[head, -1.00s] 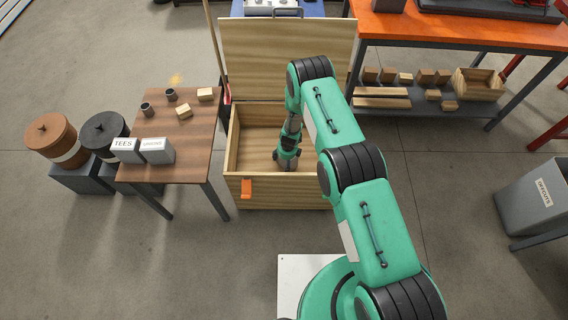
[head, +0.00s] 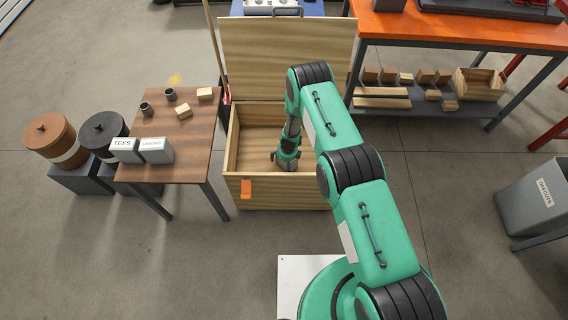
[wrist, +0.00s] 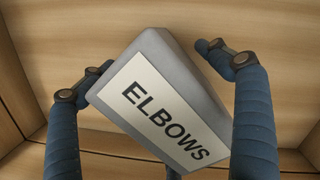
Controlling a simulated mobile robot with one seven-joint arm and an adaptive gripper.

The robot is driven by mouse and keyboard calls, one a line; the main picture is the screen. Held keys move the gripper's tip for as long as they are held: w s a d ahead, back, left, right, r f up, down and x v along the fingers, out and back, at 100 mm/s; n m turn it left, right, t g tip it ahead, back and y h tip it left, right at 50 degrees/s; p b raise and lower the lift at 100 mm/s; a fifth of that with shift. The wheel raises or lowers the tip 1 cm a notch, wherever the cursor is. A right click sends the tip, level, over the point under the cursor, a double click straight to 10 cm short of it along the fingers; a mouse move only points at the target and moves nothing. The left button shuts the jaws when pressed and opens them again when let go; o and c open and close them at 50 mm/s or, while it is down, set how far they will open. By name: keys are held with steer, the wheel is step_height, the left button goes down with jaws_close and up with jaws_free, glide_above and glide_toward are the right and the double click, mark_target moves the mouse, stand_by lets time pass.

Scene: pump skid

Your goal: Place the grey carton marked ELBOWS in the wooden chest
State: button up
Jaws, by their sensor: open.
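The grey carton marked ELBOWS (wrist: 165,105) shows in the wrist view, tilted, with its white label facing the camera. It lies between the two blue fingers of my gripper (wrist: 155,75), which are spread open. Wooden panels of the chest surround it. I cannot tell whether a finger touches the carton. In the head view the wooden chest (head: 275,195) stands open with its lid up, and my gripper (head: 287,168) is down inside it. The carton is hidden there by my arm and gripper.
Left of the chest, a brown table (head: 185,125) holds a carton marked TEES (head: 125,150), another white-labelled carton (head: 157,151), small blocks and dark cups. An orange-topped bench (head: 460,30) stands at right. A grey bin (head: 535,195) is at far right.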

steer(key=shift+r, duration=0.1)
steer(key=shift+s+d+r+p, duration=0.2)
steer(key=shift+r+p, duration=0.3)
steer(key=shift+r, duration=1.5)
steer(key=shift+s+d+r+p, duration=0.25)
steer(key=shift+r+p, duration=0.3)
steer(key=shift+r, duration=1.45)
steer(key=shift+s+d+r+p, duration=0.2)
steer(key=shift+r+p, duration=0.3)
steer(key=shift+r, duration=1.5)
